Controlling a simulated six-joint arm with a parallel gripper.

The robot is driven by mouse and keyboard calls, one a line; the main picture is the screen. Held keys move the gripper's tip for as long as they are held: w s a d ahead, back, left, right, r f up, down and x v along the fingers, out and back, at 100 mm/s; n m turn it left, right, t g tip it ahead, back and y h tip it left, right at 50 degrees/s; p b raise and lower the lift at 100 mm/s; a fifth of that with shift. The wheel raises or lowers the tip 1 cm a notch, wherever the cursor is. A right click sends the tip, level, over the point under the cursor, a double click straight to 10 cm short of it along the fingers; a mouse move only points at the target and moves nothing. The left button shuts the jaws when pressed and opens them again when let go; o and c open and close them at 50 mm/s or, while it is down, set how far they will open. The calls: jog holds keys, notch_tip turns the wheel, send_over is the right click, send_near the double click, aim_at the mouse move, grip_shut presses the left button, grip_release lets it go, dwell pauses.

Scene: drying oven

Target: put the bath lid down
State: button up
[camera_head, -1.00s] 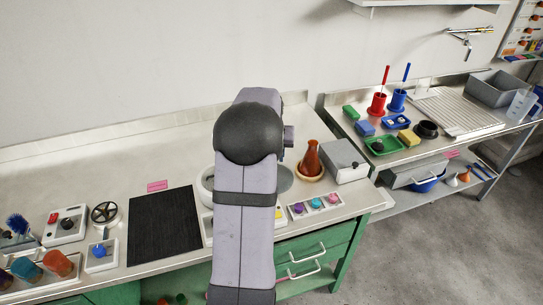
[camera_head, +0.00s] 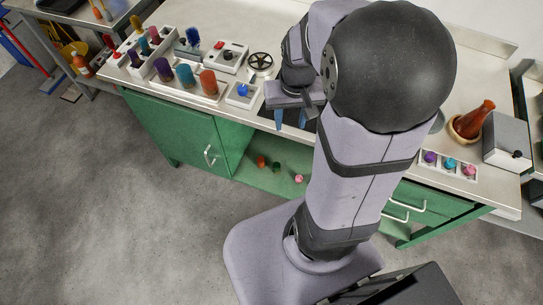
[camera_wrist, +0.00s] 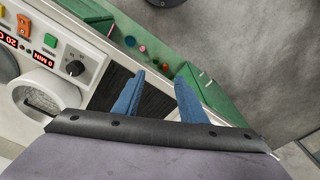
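My gripper (camera_wrist: 158,100) is open, its two blue fingers apart with nothing between them. In the head view my gripper (camera_head: 291,119) points down at the bench's front edge, by the black mat (camera_wrist: 155,101). In the wrist view a white instrument (camera_wrist: 85,50) with a dark knob and red displays lies left of the fingers. A round white part with a dark slotted centre (camera_wrist: 40,103) is beside its panel, apart from my gripper. In the head view a grey round edge (camera_head: 439,120), possibly the bath lid, shows right of my arm. My arm hides most of the bath there.
Racks of coloured bottles (camera_head: 185,76) and a white device (camera_head: 228,57) stand at the bench's left. A brown flask (camera_head: 474,119), a grey box (camera_head: 508,140) and a tray of coloured pieces (camera_head: 449,164) stand at the right. Green cabinets (camera_head: 185,130) are below.

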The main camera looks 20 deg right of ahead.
jog(key=s+a+f+n+g, duration=0.1)
jog(key=s+a+n, duration=0.2)
jog(key=s+a, duration=0.4)
jog(key=shift+s+a+f, duration=0.2)
jog(key=shift+a+f, duration=0.1)
jog(key=shift+a, duration=0.6)
